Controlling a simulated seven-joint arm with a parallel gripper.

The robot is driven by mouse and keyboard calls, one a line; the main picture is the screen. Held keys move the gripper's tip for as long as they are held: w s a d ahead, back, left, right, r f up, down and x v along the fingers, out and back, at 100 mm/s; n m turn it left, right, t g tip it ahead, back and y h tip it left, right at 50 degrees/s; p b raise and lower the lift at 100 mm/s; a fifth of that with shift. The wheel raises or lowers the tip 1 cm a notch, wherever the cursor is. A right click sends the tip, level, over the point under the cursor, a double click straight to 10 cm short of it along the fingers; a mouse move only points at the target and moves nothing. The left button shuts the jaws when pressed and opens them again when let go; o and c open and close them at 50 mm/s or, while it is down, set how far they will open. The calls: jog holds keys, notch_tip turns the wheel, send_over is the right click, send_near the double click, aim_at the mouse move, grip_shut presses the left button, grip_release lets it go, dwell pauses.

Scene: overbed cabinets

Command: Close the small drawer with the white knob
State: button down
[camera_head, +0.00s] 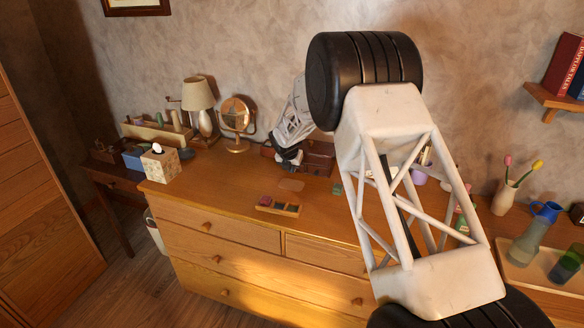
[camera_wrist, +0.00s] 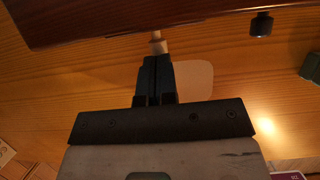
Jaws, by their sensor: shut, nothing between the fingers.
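A small red-brown chest (camera_head: 319,157) stands on the wooden dresser, against the wall. In the wrist view its dark body (camera_wrist: 90,14) fills the top edge, with a pale knob (camera_wrist: 157,43) in the middle and a black knob (camera_wrist: 261,24) to the right. My gripper (camera_wrist: 156,60) is shut and empty, its fingertips right at the pale knob; I cannot tell whether they touch. In the head view my gripper (camera_head: 289,157) is low in front of the chest's left part. My arm hides part of the scene, and how far the drawer stands out is unclear.
A pale flat piece (camera_head: 291,185) and a small tray of coloured blocks (camera_head: 278,206) lie in front of the chest. A round mirror (camera_head: 238,117), a lamp (camera_head: 199,100) and a tissue box (camera_head: 160,163) stand to the left. A green item (camera_wrist: 311,67) lies to the right.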

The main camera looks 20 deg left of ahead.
jog(key=shift+s+f, duration=0.1)
jog(key=shift+s, duration=0.7)
jog(key=shift+s+r, duration=0.25)
jog(key=shift+s, duration=0.65)
jog(key=v, duration=0.9)
jog(key=shift+r, duration=0.35)
jog(key=shift+s+d+f, duration=0.1)
jog(key=shift+s+d, duration=0.05)
jog(key=shift+s, duration=1.6)
jog(key=shift+f, duration=0.1)
